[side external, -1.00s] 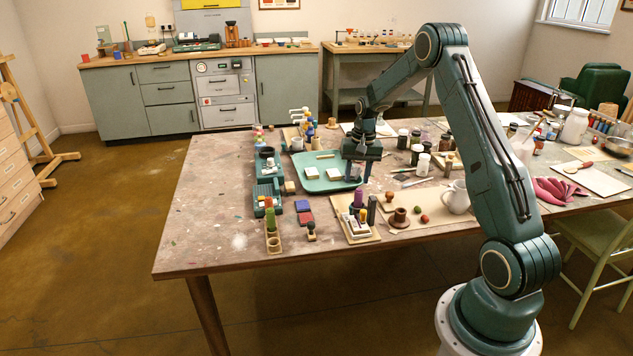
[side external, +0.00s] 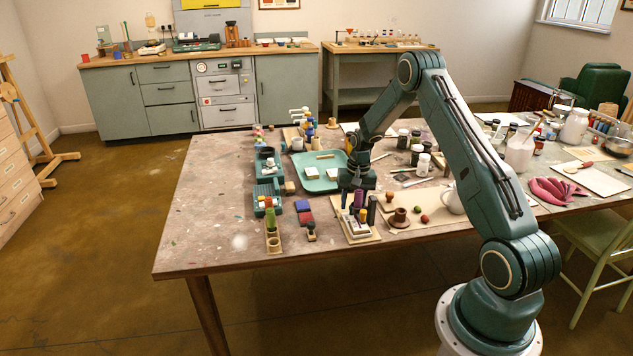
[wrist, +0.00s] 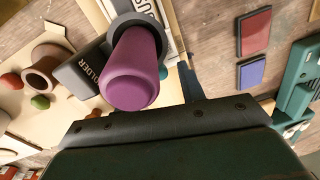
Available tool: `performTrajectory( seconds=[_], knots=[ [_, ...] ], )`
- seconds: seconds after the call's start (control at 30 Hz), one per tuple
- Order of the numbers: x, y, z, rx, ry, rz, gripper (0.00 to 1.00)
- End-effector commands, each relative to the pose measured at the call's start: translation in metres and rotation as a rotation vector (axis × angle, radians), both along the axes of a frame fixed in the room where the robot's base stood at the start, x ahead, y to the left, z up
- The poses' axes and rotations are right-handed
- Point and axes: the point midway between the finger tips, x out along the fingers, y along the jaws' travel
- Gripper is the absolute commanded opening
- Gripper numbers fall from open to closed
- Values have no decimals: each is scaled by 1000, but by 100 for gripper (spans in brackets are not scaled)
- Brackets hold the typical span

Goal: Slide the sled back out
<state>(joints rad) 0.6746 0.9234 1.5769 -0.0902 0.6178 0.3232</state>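My gripper (side external: 358,194) is open and points down over the small board (side external: 376,238) near the table's front edge. A purple rounded handle (side external: 360,199) stands upright on it, between or just below the fingers. In the wrist view the purple handle (wrist: 132,75) rises from a dark round collar (wrist: 133,20), with a blue finger to its right and the gripper body below. A dark block lettered HOLDER (wrist: 88,68) lies left of the handle. I cannot tell contact with the handle. No part is clearly recognisable as the sled; the gripper body hides part of the board.
A dark cylinder (side external: 371,210) stands close to the right of the handle. A teal tray (side external: 312,184) lies behind.

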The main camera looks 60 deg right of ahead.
Motion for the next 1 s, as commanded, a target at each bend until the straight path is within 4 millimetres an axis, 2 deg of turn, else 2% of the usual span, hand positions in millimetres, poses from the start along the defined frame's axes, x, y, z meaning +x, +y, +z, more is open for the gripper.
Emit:
performTrajectory(
  seconds=[0.07, 0.1, 0.3, 0.63, 1.0],
  knots=[
    [0, 0, 0, 0, 0, 0, 39],
    [0, 0, 0, 0, 0, 0, 35],
    [0, 0, 0, 0, 0, 0, 0],
    [4, -4, 0, 1, 0, 0, 0],
    [28, -27, -1, 1, 0, 1, 0]
  ],
)
